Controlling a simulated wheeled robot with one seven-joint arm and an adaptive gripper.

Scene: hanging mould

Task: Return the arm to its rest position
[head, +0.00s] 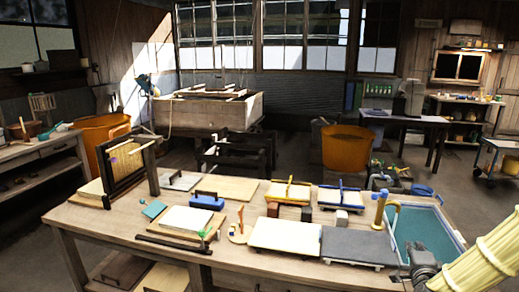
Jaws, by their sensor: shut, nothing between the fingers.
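My gripper (418,268) is a dark grey shape at the bottom right corner, at the end of my cream ribbed arm. It is shut and holds nothing. It is by the front right corner of the wooden worktable (225,258), near the grey mat and the water basin. Its fingertips are small and hard to make out, and the picture's edge cuts off much of the arm.
An upright dark frame (128,163) stands at the table's left end. A water-filled basin (425,238) and a yellow-and-blue tap (381,208) are at the right end. A grey mat (357,245) and white slab (286,237) lie at the front. Orange tubs (347,148) stand behind.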

